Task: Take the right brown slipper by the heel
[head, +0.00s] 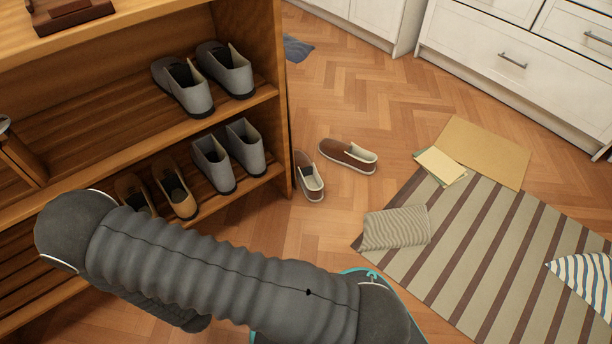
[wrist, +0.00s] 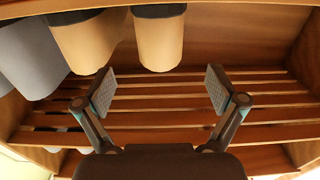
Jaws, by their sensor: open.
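A pair of tan-brown slippers stands on a lower shelf in the head view, the right one (head: 175,188) beside grey shoes and the left one (head: 134,192) partly behind my arm. In the wrist view, which looks upside down, two tan heels with dark soles show at the top: one in the middle (wrist: 158,40) and one next to a grey shoe (wrist: 88,42). My gripper (wrist: 162,90) is open and empty, its fingertips apart below the middle heel in the picture. Contact is not visible. My gripper is hidden in the head view.
Grey shoes (head: 213,162) stand right of the tan pair; more grey shoes (head: 183,87) are on the shelf above. The wooden rack's side panel (head: 281,110) bounds the right. Another darker brown pair (head: 345,152) with white soles lies on the floor.

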